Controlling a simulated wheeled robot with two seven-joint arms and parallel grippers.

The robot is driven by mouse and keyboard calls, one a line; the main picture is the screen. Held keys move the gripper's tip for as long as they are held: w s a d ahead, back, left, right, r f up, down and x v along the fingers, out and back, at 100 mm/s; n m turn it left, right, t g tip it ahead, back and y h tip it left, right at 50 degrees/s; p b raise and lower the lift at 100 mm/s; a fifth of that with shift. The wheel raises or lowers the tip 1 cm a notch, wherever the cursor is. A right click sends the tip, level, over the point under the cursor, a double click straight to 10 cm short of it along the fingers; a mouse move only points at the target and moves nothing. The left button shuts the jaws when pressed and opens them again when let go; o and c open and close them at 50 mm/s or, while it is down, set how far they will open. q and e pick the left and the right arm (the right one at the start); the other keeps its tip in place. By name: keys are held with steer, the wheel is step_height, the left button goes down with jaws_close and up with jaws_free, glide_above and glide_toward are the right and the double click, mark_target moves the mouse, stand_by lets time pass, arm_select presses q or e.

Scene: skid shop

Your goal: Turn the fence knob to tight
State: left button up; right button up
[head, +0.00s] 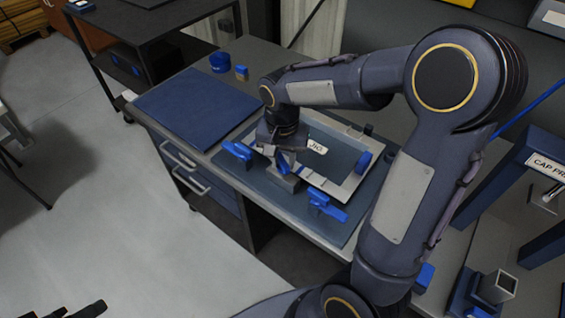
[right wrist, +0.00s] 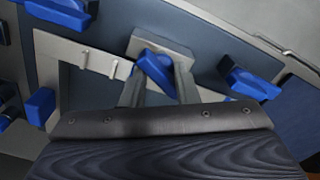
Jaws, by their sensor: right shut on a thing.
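The fence knob (right wrist: 155,68) is a blue bar-shaped handle on a grey block in the jig. In the right wrist view it lies slanted between the two grey fingers of my right gripper (right wrist: 158,88). In the head view the right gripper (head: 284,160) reaches down over the jig (head: 345,187) and is shut on the knob, of which a little blue shows. No tight marking is readable. Dark tips, apparently of my left gripper (head: 65,311), show at the bottom left edge, far from the jig; their opening is unclear.
Blue clamp handles flank the knob, one to the left (head: 237,150) and one in front (head: 327,207). Another blue knob (head: 363,162) sits at the jig's right. A dark blue mat (head: 195,108) on the bench is clear. A cap press (head: 545,165) stands right.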

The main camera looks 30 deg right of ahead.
steer(key=shift+s+a+f+m, duration=0.1)
steer(key=shift+s+a+m, duration=0.1)
steer(key=shift+a+m, duration=0.35)
steer(key=m, duration=0.4)
steer(key=shift+m, duration=0.35)
steer(key=shift+c, duration=0.8)
steer(key=shift+w+a, duration=0.1)
steer(key=shift+a, duration=0.15)
jaws_close()
steer(key=shift+w+m+p, duration=0.4)
steer(key=shift+m, duration=0.7)
steer(key=o, duration=0.7)
jaws_free()
steer(key=shift+d+r, duration=0.1)
steer(key=shift+r, duration=0.1)
